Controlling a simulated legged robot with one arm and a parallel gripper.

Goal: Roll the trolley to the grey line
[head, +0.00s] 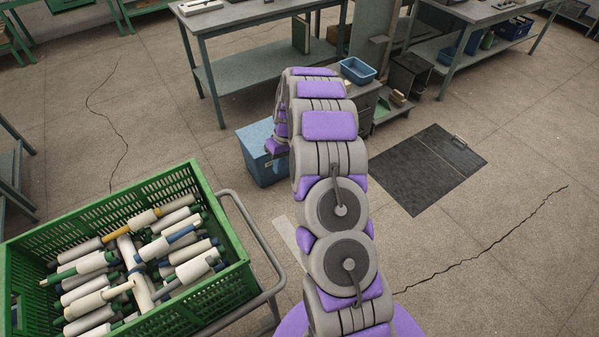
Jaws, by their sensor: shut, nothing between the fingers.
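The trolley carries a green slatted crate (190,185) at the lower left, and its grey tube handle (250,228) sticks out on the right side. The crate is full of white yarn cones and tubes (165,245). A short pale grey strip (288,238) lies on the floor right of the handle, partly hidden by my arm; it looks like the grey line. My gripper (274,161) is shut and empty, seen small beyond the trolley, in front of a blue box. It is apart from the handle. The trolley's wheels are hidden.
A blue box (258,160) stands on the floor behind my gripper. Workbenches (250,14) line the back, with a blue tray (358,70) on a low cabinet. A dark floor hatch (428,168) lies right of my arm. Cracked floor is open at the right.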

